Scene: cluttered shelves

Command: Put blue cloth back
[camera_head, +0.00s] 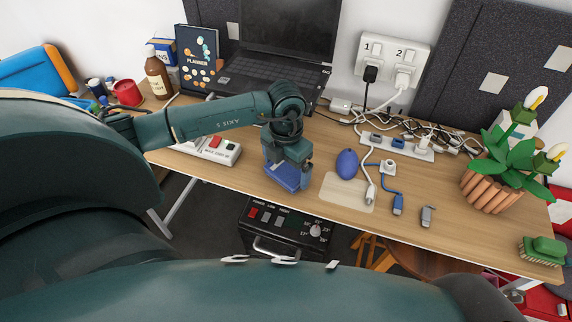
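My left gripper (286,170) reaches over the front part of the wooden desk (235,180), pointing down. A small blue piece (287,178) shows at its fingertips, close above or on the desk top; it may be the blue cloth. The gripper hides part of it, and I cannot tell whether the fingers are closed on it. A rounded dark blue object (347,163) lies to the right, apart from the gripper, beside a beige mat (345,196). My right gripper is not in view.
A power strip with a red switch (209,149) lies left of the gripper. An open laptop (270,75) stands behind. Cables and a white strip (397,146) lie at right. A black box (285,228) is below the edge.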

